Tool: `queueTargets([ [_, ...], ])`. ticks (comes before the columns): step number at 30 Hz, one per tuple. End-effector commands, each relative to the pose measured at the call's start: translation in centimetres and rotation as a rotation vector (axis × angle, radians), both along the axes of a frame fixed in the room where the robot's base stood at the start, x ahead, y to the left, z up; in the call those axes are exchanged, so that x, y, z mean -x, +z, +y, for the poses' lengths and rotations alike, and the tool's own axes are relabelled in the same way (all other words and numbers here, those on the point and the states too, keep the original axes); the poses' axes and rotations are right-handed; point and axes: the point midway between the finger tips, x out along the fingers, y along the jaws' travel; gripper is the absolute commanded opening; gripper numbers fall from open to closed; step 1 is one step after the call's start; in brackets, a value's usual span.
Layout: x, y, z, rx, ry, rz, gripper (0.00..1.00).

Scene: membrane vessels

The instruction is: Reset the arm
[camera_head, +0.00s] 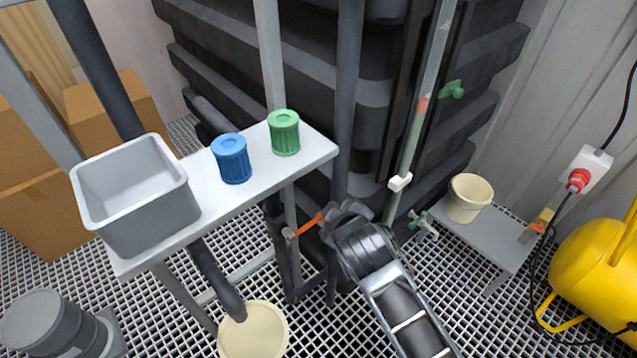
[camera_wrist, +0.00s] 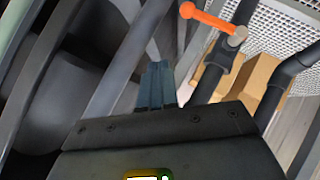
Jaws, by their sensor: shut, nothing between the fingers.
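My gripper (camera_wrist: 157,72) shows in the wrist view with its fingers together and nothing between them. In the head view my arm's end (camera_head: 348,213) is at the middle, in front of the dark tank, and the fingertips are hard to make out. An orange valve handle (camera_head: 308,225) on a pipe is just left of my arm's end. It also shows in the wrist view (camera_wrist: 210,18), above and to the right of the fingers, apart from them.
A white shelf (camera_head: 317,147) at left holds a grey bin (camera_head: 150,228), a blue cup (camera_head: 232,160) and a green cup (camera_head: 284,133). A cream bucket (camera_head: 254,332) is on the floor. Another bucket (camera_head: 469,198) sits on a grey step right. A yellow tank (camera_head: 595,262) is far right.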

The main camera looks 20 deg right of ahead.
Motion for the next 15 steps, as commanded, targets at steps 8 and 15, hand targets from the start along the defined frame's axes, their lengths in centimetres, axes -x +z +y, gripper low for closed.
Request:
queueTargets([
  [8, 0.7, -0.2, 0.0, -0.007, 0.0, -0.002, 0.0],
  [15, 7.7, -2.3, 0.5, -0.107, 0.004, -0.044, 0.0],
])
